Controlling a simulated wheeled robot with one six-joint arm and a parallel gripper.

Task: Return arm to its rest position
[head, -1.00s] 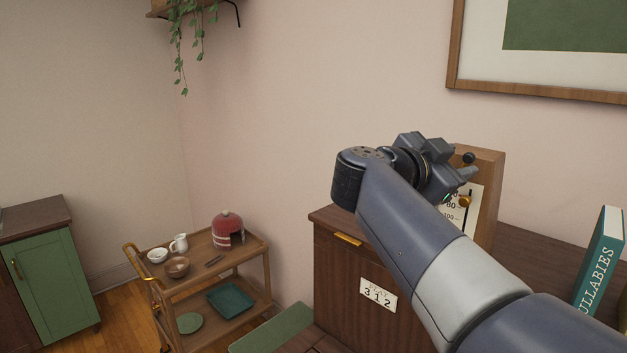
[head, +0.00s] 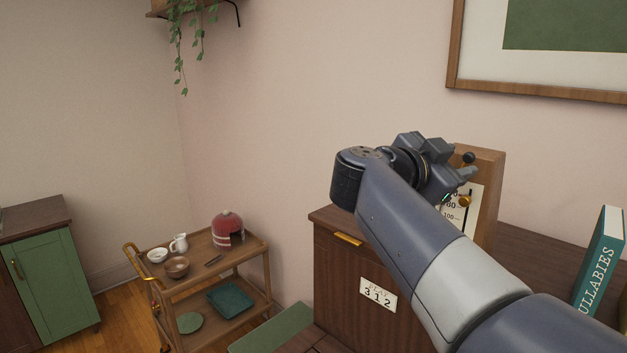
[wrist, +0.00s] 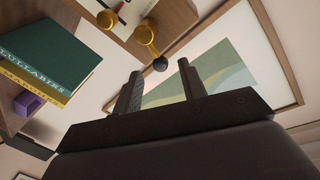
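My gripper (head: 462,177) is raised over the dark wooden cabinet, in front of an upright wooden box with a white numbered scale (head: 452,212). In the wrist view its two fingers (wrist: 159,70) stand apart with nothing held between them. A black ball knob (wrist: 160,64) on the box shows in the gap between the fingertips, clear of both; its distance is hard to tell. A gold piece (wrist: 145,34) sits beside the knob. In the head view the knob (head: 468,158) is just past the fingertips, and my gripper hides part of the scale.
A teal book (head: 600,262) stands on the cabinet (head: 335,265) at right. A framed picture (head: 540,90) hangs above. A wooden trolley (head: 240,250) with dishes stands at lower left, near a green cupboard (head: 50,270). The air left of my arm is clear.

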